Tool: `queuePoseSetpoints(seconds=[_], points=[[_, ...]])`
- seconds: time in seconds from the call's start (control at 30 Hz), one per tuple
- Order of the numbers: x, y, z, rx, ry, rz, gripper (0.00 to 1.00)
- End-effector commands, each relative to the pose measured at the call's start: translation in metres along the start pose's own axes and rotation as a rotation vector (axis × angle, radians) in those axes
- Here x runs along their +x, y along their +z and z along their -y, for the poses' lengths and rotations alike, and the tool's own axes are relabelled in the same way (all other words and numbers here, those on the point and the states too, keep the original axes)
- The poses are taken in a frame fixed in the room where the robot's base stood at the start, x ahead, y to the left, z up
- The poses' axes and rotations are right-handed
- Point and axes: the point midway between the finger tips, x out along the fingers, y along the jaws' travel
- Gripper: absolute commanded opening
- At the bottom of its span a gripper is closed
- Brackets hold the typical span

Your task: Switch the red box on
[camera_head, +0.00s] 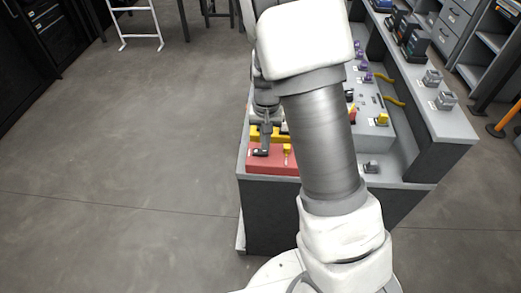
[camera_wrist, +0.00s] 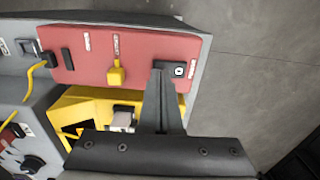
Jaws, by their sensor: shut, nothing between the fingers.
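The red box (camera_head: 273,165) sits at the near left end of the workbench in the head view. In the wrist view the red box (camera_wrist: 140,48) fills the upper middle. A small black switch with a white mark (camera_wrist: 179,70) is at its right end. My gripper (camera_wrist: 163,68) is shut and empty, its fingertips right beside the switch and partly covering it. I cannot tell whether they touch it. In the head view my gripper (camera_head: 265,146) points down over the box's left part. A yellow connector (camera_wrist: 116,73) is on the red box; it also shows in the head view (camera_head: 287,148).
A yellow box (camera_wrist: 85,97) lies beside the red box. A black plug with a yellow cable (camera_wrist: 48,60) is at the red box's left end in the wrist view. More devices stand along the bench. Clear floor (camera_head: 130,150) lies to the left.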

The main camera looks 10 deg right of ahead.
Motion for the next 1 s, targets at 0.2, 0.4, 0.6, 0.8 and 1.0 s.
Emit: queuePoseSetpoints(seconds=[0.2, 0.4, 0.6, 0.8, 1.0], points=[[0.004, 0.0, 0.0, 0.0, 0.0, 0.0, 0.0], [0.007, 0.0, 0.0, 0.0, 0.0, 0.0, 0.0], [0.01, 0.0, 0.0, 0.0, 0.0, 0.0, 0.0], [0.013, 0.0, 0.0, 0.0, 0.0, 0.0, 0.0], [0.007, 0.0, 0.0, 0.0, 0.0, 0.0, 0.0]])
